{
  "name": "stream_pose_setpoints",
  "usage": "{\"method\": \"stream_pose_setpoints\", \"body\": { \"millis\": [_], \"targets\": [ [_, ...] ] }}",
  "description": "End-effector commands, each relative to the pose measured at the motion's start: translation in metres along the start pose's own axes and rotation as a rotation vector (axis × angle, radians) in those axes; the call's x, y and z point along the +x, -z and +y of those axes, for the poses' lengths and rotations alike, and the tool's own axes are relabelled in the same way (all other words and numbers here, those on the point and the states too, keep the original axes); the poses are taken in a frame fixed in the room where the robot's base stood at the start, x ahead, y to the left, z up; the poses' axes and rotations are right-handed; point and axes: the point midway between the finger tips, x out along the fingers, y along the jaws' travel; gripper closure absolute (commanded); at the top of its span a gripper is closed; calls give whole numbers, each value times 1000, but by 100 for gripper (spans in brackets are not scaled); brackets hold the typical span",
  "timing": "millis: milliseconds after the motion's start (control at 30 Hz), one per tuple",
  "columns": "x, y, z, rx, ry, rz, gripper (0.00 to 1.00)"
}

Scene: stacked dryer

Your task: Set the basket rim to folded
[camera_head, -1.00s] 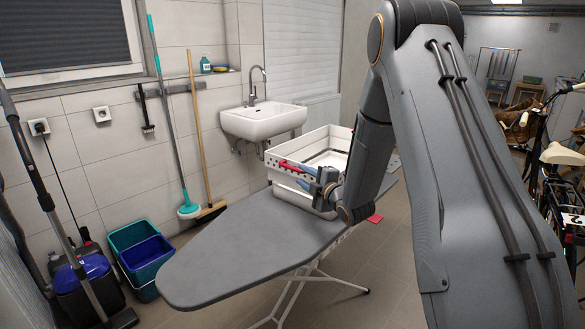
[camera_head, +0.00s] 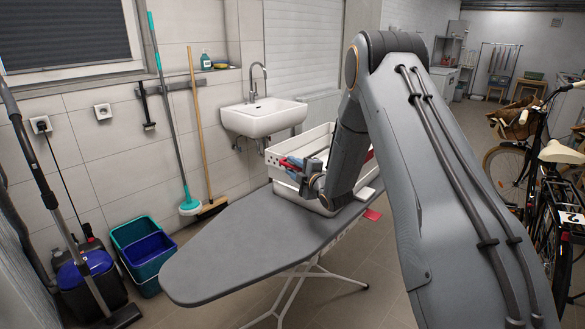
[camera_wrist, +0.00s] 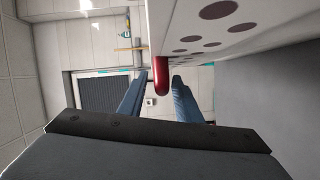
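The white basket (camera_head: 284,184) stands on the grey ironing board (camera_head: 230,254), below the sink. A red bar (camera_head: 289,163) shows at its near left rim, and another red part (camera_head: 369,156) shows at its right side. My gripper (camera_head: 292,168) is at the basket's near left side, by the red bar. In the wrist view, my two blue fingers (camera_wrist: 160,90) are apart. The rounded end of the red bar (camera_wrist: 161,78) shows between them, beside the basket's perforated white wall (camera_wrist: 222,28). I cannot tell whether either finger touches the bar. My arm hides much of the basket's right side.
A white sink (camera_head: 264,117) hangs on the wall behind the basket. A mop (camera_head: 188,205), a broom (camera_head: 210,207), teal and blue tubs (camera_head: 147,250) and a vacuum cleaner (camera_head: 88,280) stand at the left. Bicycles (camera_head: 555,195) stand at the right. The board's left end is bare.

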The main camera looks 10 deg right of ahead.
Motion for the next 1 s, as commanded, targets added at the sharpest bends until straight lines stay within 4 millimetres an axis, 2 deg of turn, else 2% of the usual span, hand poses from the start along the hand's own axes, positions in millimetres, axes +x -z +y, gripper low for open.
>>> {"method": "stream_pose_setpoints", "body": {
  "millis": [33, 167, 200, 433, 567, 1000],
  "targets": [
    [0, 0, 0, 0, 0, 0, 76],
    [0, 0, 0, 0, 0, 0, 98],
    [0, 0, 0, 0, 0, 0, 100],
    [0, 0, -1, 0, 0, 0, 100],
    [1, -1, -8, 1, 1, 0, 100],
    [7, -14, -75, 1, 2, 1, 100]
  ]
}}
